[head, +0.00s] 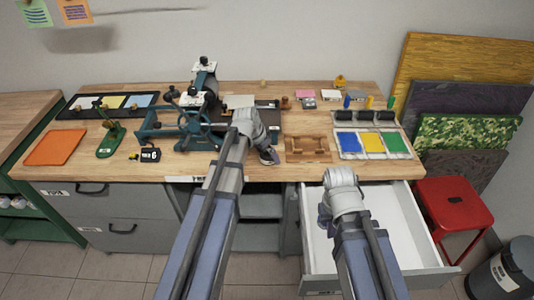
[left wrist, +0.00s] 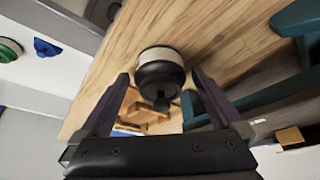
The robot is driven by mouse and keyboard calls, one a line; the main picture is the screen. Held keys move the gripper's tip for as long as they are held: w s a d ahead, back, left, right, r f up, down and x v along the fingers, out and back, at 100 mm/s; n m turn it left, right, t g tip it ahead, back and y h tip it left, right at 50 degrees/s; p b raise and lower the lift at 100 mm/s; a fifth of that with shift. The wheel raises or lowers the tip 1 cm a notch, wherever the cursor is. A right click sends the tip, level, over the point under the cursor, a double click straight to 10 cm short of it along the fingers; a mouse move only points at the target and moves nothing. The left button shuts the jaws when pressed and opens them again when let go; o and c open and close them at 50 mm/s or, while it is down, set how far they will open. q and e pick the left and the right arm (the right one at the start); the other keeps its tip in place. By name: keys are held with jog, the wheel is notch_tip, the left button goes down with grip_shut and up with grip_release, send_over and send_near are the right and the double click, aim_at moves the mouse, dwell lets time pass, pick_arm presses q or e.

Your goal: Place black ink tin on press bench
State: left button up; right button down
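The black ink tin (left wrist: 160,75), dark with a pale band, stands on the wooden press bench (left wrist: 235,35) near its edge in the left wrist view. My left gripper (left wrist: 160,76) is open, its two fingers on either side of the tin with a gap at each side. In the head view my left gripper (head: 268,156) is at the bench's front edge, and I cannot make out the tin there. My right gripper (head: 324,214) is above the open drawer; its fingers are mostly hidden by the wrist.
The teal press (head: 190,128) stands left of my left gripper. A wooden rack (head: 308,150) and an ink tray (head: 372,156) lie to the right. The open white drawer (head: 410,238) juts out in front. A red stool (head: 455,200) stands beside it.

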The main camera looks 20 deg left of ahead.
pick_arm(q)
jog(key=p+v, duration=1.2)
jog(key=s+d+f+n+g+y, duration=0.1)
jog(key=s+d+n+g+y, duration=0.1)
jog(key=s+d, duration=1.3)
jog(key=s+g+y, duration=0.1)
jog(key=s+g, duration=0.1)
jog(key=s, duration=0.2)
jog(key=shift+s+d+y+b, duration=0.3)
jog(key=shift+s+d+b, duration=0.05)
jog(key=shift+d, duration=0.05)
jog(key=shift+f, duration=0.15)
